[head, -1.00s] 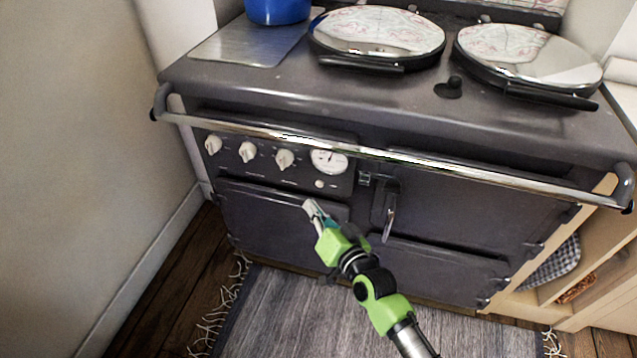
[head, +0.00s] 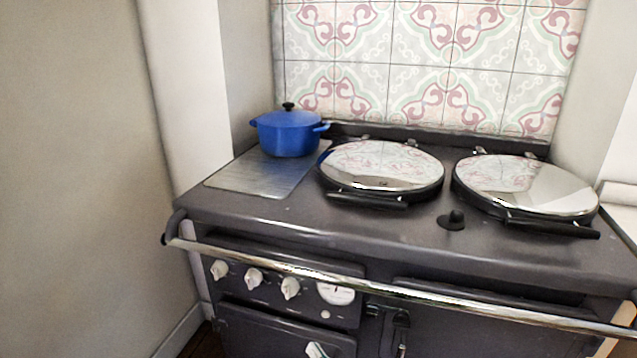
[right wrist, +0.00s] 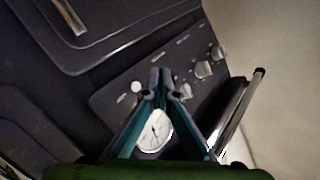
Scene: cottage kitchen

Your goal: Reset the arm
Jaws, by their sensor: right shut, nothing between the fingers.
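I cannot tell how far the tips are from the panel. My left gripper is in neither view.
The dark range cooker (head: 330,222) fills the front. Its chrome rail (head: 420,295) juts out across it, and also shows in the right wrist view (right wrist: 232,115). A blue pot (head: 288,135) and two lidded hotplates (head: 382,165) (head: 525,185) are on top. A wall (head: 80,180) stands at left.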

